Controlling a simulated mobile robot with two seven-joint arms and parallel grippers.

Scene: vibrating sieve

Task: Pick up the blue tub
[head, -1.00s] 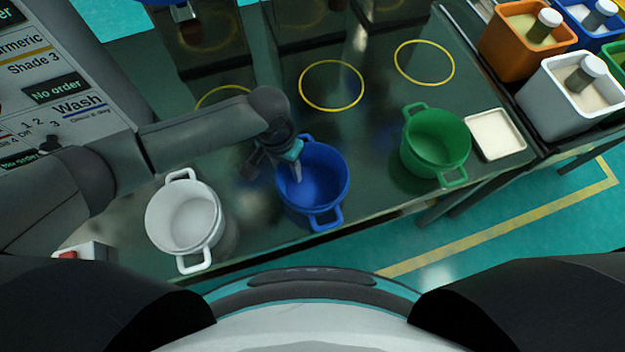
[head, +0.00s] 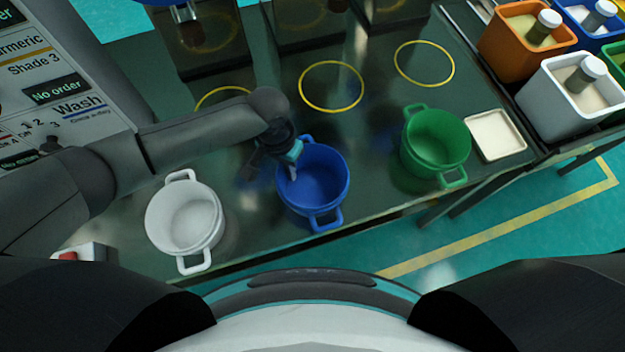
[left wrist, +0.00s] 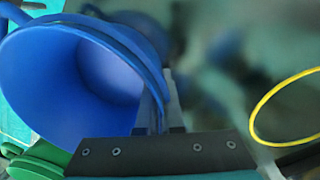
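The blue tub (head: 322,180) stands upright on the dark table between a white tub and a green tub. It has a handle at its far side and one at its near side. My left gripper (head: 293,170) is at the tub's left rim, pointing down, with one finger inside the tub. In the left wrist view the blue tub (left wrist: 60,80) fills the left side, and the fingers of my left gripper (left wrist: 162,105) are close together with the tub's wall between them. The outer finger is partly hidden. My right gripper is not in view.
The white tub (head: 188,220) stands at left and the green tub (head: 435,145) at right, beside a small pale tray (head: 495,134). Yellow rings (head: 331,86) mark the table behind. Bins with bottles, one orange (head: 505,42), stand at top right. The table's front edge is close.

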